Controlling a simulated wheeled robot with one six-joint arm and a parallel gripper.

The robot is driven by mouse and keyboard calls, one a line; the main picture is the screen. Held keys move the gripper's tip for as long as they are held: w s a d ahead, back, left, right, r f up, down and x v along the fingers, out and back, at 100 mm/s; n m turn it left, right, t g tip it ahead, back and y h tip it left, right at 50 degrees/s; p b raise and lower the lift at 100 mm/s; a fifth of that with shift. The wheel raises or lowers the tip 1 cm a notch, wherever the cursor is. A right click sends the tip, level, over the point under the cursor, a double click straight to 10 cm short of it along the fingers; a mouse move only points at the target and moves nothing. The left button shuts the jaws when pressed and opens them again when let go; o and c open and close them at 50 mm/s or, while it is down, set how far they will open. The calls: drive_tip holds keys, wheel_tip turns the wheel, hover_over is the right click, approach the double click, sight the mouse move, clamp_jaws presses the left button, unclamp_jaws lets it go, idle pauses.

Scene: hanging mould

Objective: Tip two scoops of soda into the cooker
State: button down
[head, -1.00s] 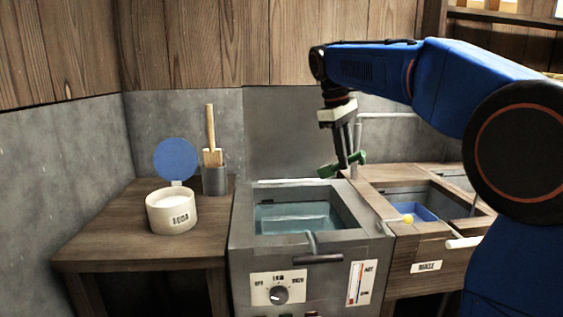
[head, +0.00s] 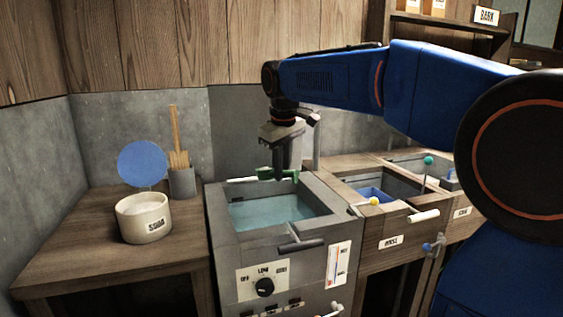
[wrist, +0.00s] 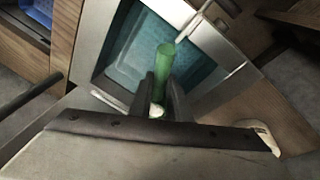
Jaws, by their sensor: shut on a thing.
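The cooker (head: 228,262) is a grey unit with a dial and an open basin of blue-green liquid (head: 275,208). My gripper (head: 281,165) points down above the back of the basin. It is shut on a green tool (head: 278,174), which looks like the scoop. In the wrist view the green tool (wrist: 163,66) shows as a rod between the fingers (wrist: 158,97), with the liquid beyond it. A small white bit shows between the fingers; I cannot tell whether it is soda. The cream soda tub (head: 144,222), labelled SODA, stands on the wooden table, with pale contents.
A blue disc (head: 143,164) stands behind the tub, beside a grey holder (head: 183,183) with a wooden-handled brush. Right of the cooker are wooden units with a blue-lined rinse basin (head: 374,194). A handle (head: 301,244) sticks out at the cooker's front. The table's front (head: 75,255) is clear.

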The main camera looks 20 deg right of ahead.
drive_tip(key=y, duration=0.2)
drive_tip(key=d+m+g+y, duration=0.1)
drive_tip(key=shift+w, duration=0.25)
drive_tip(key=shift+w+d+f+m+g+y, duration=0.1)
drive_tip(key=shift+d+f+m+g+y, duration=0.4)
drive_tip(key=shift+y, duration=1.3)
drive_tip(key=shift+w+d+r+m+g+y, duration=0.1)
drive_tip(key=shift+m+g+y, duration=0.2)
drive_tip(key=shift+m+y, duration=1.05)
drive_tip(key=shift+d+f+m+g+y, duration=0.15)
drive_tip(key=shift+d+f+g+y, duration=0.2)
drive_tip(key=shift+y, duration=1.9)
drive_tip(key=shift+a+r, duration=0.1)
drive_tip(key=shift+r+n+t+h, duration=0.35)
drive_tip(key=shift+n+t+h, duration=0.35)
drive_tip(key=shift+h, duration=1.55)
drive_tip(key=shift+r+n+t+h, duration=0.35)
drive_tip(key=shift+n+h, duration=0.6)
drive_tip(key=shift+h, duration=1.25)
drive_tip(key=shift+r+n+t+h, duration=0.3)
drive_tip(key=shift+n+t+h, duration=0.45)
drive_tip(key=shift+h, duration=1.5)
